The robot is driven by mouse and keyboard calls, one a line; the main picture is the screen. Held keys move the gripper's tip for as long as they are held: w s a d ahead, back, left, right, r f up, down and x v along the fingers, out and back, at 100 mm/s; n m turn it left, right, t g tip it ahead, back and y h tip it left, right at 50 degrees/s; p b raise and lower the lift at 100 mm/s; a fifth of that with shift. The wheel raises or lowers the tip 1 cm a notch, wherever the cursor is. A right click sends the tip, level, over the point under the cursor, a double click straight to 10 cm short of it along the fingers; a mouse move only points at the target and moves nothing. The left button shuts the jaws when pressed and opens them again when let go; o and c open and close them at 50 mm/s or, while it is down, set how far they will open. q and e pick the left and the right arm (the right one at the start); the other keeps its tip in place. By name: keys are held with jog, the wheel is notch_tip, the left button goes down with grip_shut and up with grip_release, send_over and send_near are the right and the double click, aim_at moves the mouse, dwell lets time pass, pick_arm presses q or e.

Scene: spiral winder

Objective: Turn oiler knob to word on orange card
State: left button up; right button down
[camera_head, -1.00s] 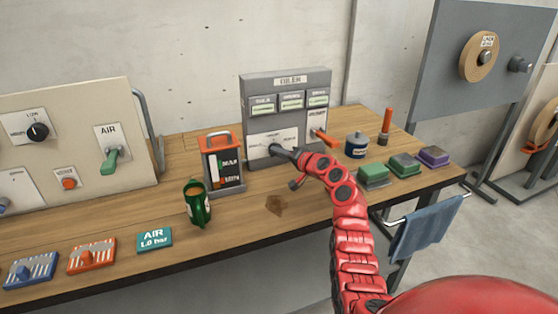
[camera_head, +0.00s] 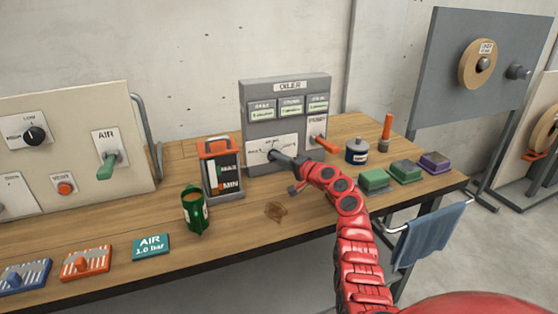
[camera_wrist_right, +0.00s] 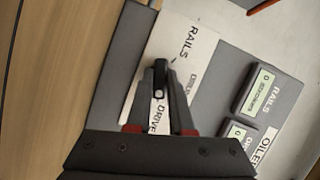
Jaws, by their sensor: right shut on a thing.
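The grey oiler panel (camera_head: 288,84) stands at the back of the bench, with three small displays and a white dial plate (camera_head: 261,146) below them. My right gripper (camera_head: 275,157) is at this plate, shut on the dark oiler knob. In the right wrist view the gripper (camera_wrist_right: 160,82) has the black knob (camera_wrist_right: 160,74) between its fingertips. The plate (camera_wrist_right: 195,48) there reads RAILS and DRIVE; another word is partly hidden by the gripper. A flat orange piece with white stripes (camera_head: 76,266) lies front left; I see no readable word on it. My left gripper is out of view.
An orange-handled lever (camera_head: 327,145) sticks out right of the knob. An orange-topped oil container (camera_head: 217,148) and a green can (camera_head: 194,211) stand left of it. A teal AIR card (camera_head: 151,246) lies in front. Several pads (camera_head: 405,171) lie at right.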

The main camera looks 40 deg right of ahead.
jog(key=c, duration=0.8)
grip_release()
jog(key=s+d+r, duration=0.1)
jog(key=s, duration=0.7)
jog(key=s+d+r, duration=0.1)
jog(key=s, duration=0.8)
jog(key=shift+d, duration=0.25)
jog(key=shift+f, duration=0.1)
